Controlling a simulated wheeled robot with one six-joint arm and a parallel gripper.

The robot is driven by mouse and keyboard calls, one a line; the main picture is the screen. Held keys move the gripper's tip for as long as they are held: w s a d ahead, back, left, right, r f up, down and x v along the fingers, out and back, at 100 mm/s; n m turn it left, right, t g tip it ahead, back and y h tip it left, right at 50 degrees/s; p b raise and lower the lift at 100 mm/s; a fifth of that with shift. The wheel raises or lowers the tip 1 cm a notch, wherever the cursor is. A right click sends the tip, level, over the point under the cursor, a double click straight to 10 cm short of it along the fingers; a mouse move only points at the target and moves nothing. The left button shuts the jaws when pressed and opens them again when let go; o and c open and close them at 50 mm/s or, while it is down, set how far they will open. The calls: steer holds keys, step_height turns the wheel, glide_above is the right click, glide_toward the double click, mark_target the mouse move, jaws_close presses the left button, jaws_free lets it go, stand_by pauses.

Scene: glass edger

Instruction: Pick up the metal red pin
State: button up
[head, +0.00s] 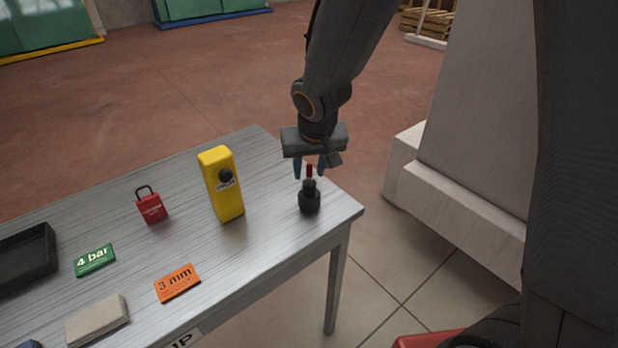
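The red pin (309,171) stands upright, its lower end hidden in or behind a black holder (309,201) near the right corner of the metal table (268,222). My gripper (309,169) points down from above, with one finger on each side of the pin's red upper part. Gaps show between the fingers and the pin, so the gripper looks open. The top of the pin is close below the gripper body. Depth alignment is hard to tell from this single view.
A yellow box with a black knob (221,184) stands left of the holder. Further left are a red padlock (151,206), a green "4 bar" card (95,260), an orange "3 mm" card (177,283), a beige block (97,320) and a black tray (27,258). A pale machine base (440,205) stands right.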

jaws_close()
